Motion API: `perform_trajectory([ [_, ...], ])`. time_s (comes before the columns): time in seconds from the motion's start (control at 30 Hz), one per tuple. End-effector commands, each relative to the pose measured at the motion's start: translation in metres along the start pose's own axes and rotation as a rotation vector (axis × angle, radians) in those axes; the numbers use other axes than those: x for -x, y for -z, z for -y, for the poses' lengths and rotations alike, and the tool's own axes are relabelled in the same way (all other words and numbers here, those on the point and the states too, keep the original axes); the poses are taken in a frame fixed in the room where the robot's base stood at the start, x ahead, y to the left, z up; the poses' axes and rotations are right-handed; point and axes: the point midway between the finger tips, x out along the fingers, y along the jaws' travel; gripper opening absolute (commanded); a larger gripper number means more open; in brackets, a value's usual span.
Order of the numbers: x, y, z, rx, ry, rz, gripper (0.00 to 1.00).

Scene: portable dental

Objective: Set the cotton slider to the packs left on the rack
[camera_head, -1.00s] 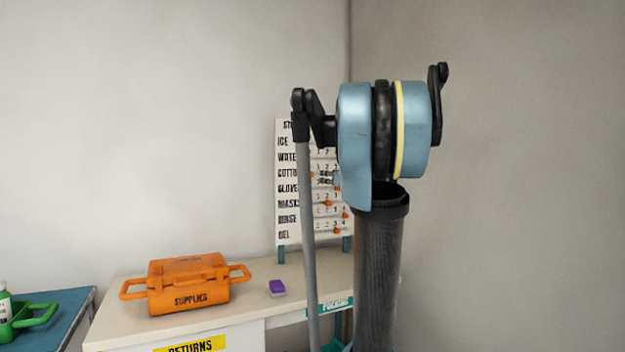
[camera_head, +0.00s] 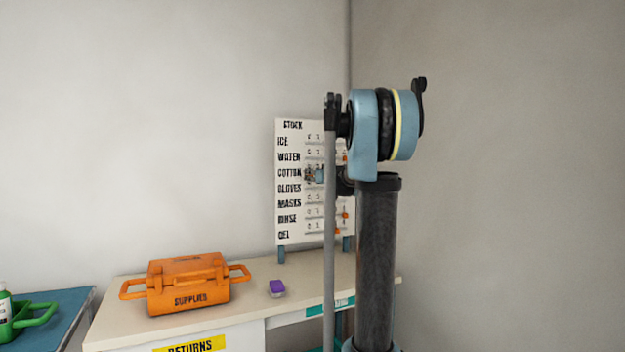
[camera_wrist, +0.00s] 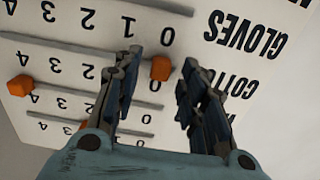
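The white stock board (camera_head: 288,238) stands at the back of the counter, with rows labelled ice to gel. My gripper (camera_head: 309,175) is at the left end of its cotton row in the head view and covers the slider there. In the wrist view the board appears upside down. The orange cotton slider (camera_wrist: 160,68) sits at the 0 end of its slot. My gripper (camera_wrist: 161,60) is open, with one finger on each side of the slider and a visible gap to each. The cotton label is partly hidden by a finger. I see no rack of packs.
Another orange slider (camera_wrist: 20,85) sits on a neighbouring row near 4. A green carrier (camera_head: 35,314) is at far left. My arm hides the board's right part.

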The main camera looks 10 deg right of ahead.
Motion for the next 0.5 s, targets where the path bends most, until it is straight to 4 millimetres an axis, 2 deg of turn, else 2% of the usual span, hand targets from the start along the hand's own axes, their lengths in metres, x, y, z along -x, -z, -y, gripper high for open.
perform_trajectory([
  [0.13, -0.0079, -0.0001, 0.0003, 0.000, 0.000, 0.000, 0.38],
  [0.43, -0.0092, -0.0001, 0.0003, 0.000, 0.000, 0.000, 0.38],
  [0.47, -0.0092, -0.0001, 0.0003, 0.000, 0.000, 0.000, 0.36],
  [0.5, -0.0091, -0.0001, 0.0003, 0.000, 0.000, 0.000, 0.27],
])
